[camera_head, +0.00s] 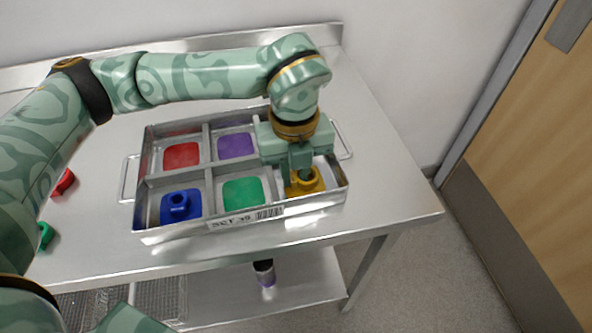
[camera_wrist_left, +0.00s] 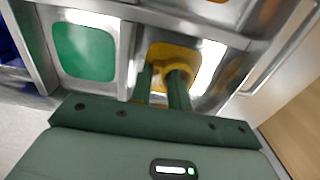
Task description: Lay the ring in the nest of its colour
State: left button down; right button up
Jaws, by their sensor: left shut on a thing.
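The metal tray (camera_head: 222,216) has coloured nests in walled compartments. My left gripper (camera_head: 299,178) points down into the front right compartment and is shut on the yellow ring (camera_head: 312,181). The ring also shows between the fingers in the left wrist view (camera_wrist_left: 178,70). It is at the yellow nest (camera_wrist_left: 160,52), low over it or touching it; I cannot tell which. The fingers hide part of the ring. The green nest (camera_head: 243,192) to the left is empty. A blue ring (camera_head: 180,204) lies in the blue nest at the front left. My right gripper is not in view.
The red nest (camera_head: 181,155) and purple nest (camera_head: 237,146) at the back are empty. My gripper mostly hides the back right compartment. Compartment walls stand close around my gripper.

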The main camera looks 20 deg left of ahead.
aim_at(295, 177)
pick_arm(q)
jog(key=shift+r, duration=0.15)
jog(key=shift+s, duration=0.1)
jog(key=c, duration=1.3)
grip_release()
jog(key=shift+f, duration=0.2)
notch_tip(295, 177, up, 12)
jog(key=p, duration=0.4)
jog(key=shift+r, duration=0.2)
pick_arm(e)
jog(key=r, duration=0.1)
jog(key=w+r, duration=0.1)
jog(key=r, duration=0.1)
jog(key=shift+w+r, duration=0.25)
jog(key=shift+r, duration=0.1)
